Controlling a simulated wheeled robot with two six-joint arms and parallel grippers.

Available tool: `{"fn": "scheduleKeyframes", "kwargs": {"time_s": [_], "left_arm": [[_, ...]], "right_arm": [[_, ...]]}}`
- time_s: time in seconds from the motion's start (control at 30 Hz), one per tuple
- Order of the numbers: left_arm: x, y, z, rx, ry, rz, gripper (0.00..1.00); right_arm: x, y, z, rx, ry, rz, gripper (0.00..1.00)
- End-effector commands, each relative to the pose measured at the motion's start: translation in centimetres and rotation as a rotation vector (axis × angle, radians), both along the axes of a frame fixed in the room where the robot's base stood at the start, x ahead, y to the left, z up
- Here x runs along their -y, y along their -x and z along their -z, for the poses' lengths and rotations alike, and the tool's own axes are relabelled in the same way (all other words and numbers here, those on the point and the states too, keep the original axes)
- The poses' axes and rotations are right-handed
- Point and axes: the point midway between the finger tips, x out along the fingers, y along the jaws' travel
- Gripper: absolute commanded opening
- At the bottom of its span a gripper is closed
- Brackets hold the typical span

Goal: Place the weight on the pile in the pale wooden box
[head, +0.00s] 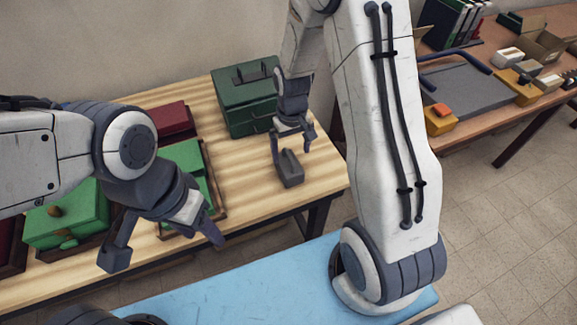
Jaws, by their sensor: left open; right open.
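A dark grey block with a raised top, which looks like the weight (290,174), stands on the striped wooden table near its right end. My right gripper (293,142) is open just above it, with its fingers pointing down; I cannot tell whether they touch it. My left gripper (163,245) is open and empty over the front edge of the table. Green cloth pieces (184,158) lie in a brown tray, partly hidden by my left arm. Another green pile (60,222) with small lumps on top is at the left. I cannot make out a pale wooden box for certain.
A dark green case (246,98) with a handle stands behind the weight. A dark red cloth piece (170,118) lies at the back of the table (250,207). A blue surface (230,280) is in front. A second, cluttered table (480,125) is at the right.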

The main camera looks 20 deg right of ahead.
Motion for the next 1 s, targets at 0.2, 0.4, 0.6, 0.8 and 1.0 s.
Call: {"fn": "scheduleKeyframes", "kwargs": {"time_s": [0.2, 0.4, 0.6, 0.8, 1.0], "left_arm": [[0.0, 0.0, -0.2, 0.000, 0.000, 0.000, 0.54], [0.0, 0.0, -1.0, 0.000, 0.000, 0.000, 0.54], [0.0, 0.0, -1.3, 0.000, 0.000, 0.000, 0.54], [0.0, 0.0, -1.3, 0.000, 0.000, 0.000, 0.54], [0.0, 0.0, -1.3, 0.000, 0.000, 0.000, 0.54]], "right_arm": [[-0.1, 0.0, 2.0, -0.001, 0.000, -0.001, 1.00], [-0.5, -0.1, 4.2, -0.004, 0.000, -0.002, 1.00], [-0.6, -0.2, 6.7, -0.001, 0.000, -0.001, 1.00], [-0.6, -0.3, 7.1, 0.001, 0.000, -0.001, 1.00], [-0.6, -0.3, 7.1, 0.001, 0.000, -0.001, 0.58]]}}
